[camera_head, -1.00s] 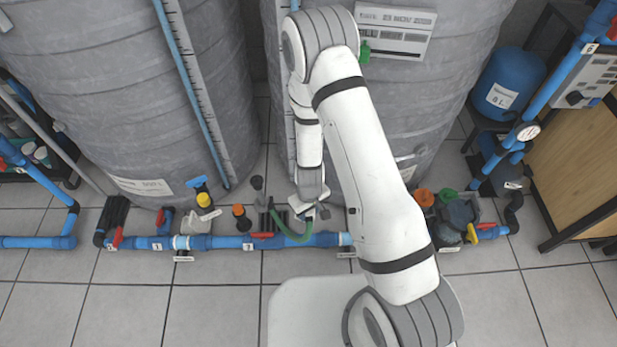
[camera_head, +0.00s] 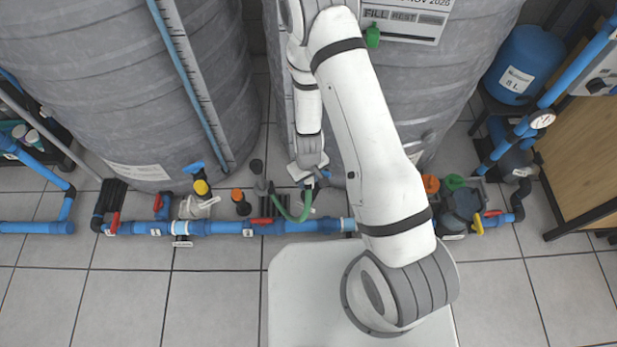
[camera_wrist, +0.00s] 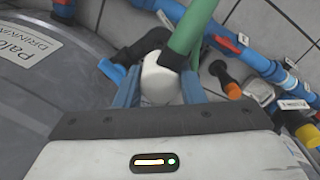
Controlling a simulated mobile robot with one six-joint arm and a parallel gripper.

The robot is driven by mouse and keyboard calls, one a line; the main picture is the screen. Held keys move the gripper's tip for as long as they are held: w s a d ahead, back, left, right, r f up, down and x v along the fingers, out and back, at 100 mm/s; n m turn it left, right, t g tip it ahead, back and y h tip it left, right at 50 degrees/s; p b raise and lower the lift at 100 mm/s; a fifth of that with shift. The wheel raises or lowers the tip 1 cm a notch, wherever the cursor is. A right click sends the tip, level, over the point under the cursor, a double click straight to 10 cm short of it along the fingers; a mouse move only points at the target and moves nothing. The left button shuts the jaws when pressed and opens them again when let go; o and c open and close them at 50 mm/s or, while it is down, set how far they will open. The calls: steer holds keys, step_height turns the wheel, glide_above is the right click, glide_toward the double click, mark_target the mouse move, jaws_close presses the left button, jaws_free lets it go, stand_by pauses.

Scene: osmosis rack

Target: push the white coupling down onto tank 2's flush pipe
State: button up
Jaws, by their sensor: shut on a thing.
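The white coupling (camera_wrist: 160,80) sits between the blue fingers of my gripper (camera_wrist: 158,88) in the wrist view, with the green hose (camera_wrist: 196,28) running up from it. My gripper is shut on the coupling. In the head view my gripper (camera_head: 308,172) is low in front of the right-hand grey tank (camera_head: 460,75), and the green hose (camera_head: 290,212) loops beside it. A black fitting (camera_wrist: 146,45) shows behind the coupling. The coupling's lower end and the flush pipe's mouth are hidden, so I cannot tell whether they touch.
A blue pipe (camera_head: 215,228) with red valve levers runs along the floor. The left-hand tank (camera_head: 100,90) stands beside the other. A pump (camera_head: 462,205) with orange and green caps and a blue vessel (camera_head: 522,68) are at right. Tiled floor in front is free.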

mark_target(309, 189)
steer(key=shift+f+b, duration=2.55)
steer(key=shift+f, duration=0.2)
steer(key=shift+d+f+b, duration=0.1)
steer(key=shift+f+b, duration=0.25)
steer(key=shift+b, duration=0.1)
steer(key=o, duration=1)
steer(key=shift+r, duration=0.1)
step_height(309, 189, up, 8)
steer(key=p, duration=0.8)
